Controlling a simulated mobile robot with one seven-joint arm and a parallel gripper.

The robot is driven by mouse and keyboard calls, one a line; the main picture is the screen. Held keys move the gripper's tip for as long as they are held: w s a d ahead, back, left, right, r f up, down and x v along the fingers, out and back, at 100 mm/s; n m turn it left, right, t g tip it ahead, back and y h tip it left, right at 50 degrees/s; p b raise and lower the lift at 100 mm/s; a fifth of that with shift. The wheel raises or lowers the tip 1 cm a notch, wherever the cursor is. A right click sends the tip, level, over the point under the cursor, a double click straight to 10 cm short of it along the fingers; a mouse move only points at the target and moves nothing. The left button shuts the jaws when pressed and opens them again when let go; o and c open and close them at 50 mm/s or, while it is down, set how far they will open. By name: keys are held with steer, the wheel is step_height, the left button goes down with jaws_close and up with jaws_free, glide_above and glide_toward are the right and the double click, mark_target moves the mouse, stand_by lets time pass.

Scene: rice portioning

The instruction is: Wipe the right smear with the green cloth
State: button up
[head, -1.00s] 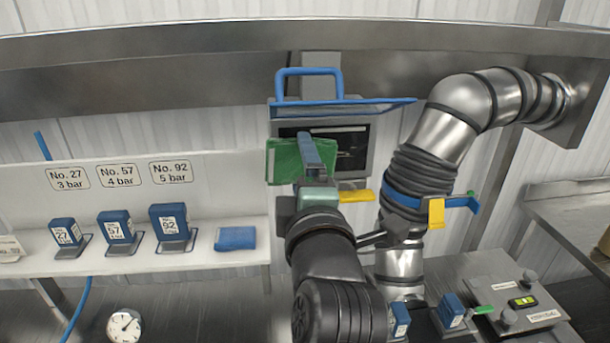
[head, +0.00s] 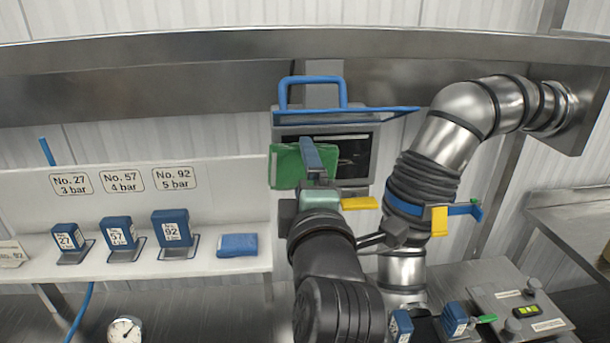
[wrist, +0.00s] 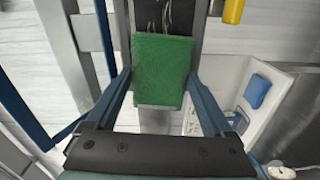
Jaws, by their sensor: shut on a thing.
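The green cloth (head: 285,167) is upright like a flat pad in front of the left part of a dark opening (head: 355,148) in a grey housing. My gripper (wrist: 161,75) is shut on the cloth, with one blue finger at each side edge in the wrist view. The cloth (wrist: 163,62) covers part of the dark surface behind it. No smear is clear in the head view.
A blue-framed flap (head: 345,116) with a handle sticks out above the opening. A metal pipe (head: 430,145) with a blue clamp stands close on the right. A white shelf (head: 25,215) with blue blocks and a blue cloth (head: 237,245) lies left.

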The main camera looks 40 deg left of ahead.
mark_target(333, 169)
steer(key=shift+w+a, duration=0.4)
steer(key=shift+a, duration=0.05)
steer(key=shift+w+d+b, duration=1.05)
steer(key=shift+w+d, duration=0.4)
steer(key=shift+w, duration=0.1)
steer(key=shift+w+d+b, duration=0.55)
steer(key=shift+w+d, duration=0.05)
steer(key=shift+w, duration=0.25)
steer(key=shift+w+d+b, duration=0.55)
steer(key=shift+w+d, duration=0.05)
steer(key=shift+w, duration=0.2)
steer(key=shift+s+a+b, duration=0.3)
steer(key=shift+s+a, duration=1.05)
steer(key=shift+s, duration=0.25)
steer(key=shift+s+a+b, duration=0.25)
steer(key=shift+s+a, duration=1.1)
steer(key=shift+s, duration=0.25)
steer(key=shift+b+v, duration=0.55)
steer(key=shift+v, duration=2.45)
steer(key=shift+d, duration=0.15)
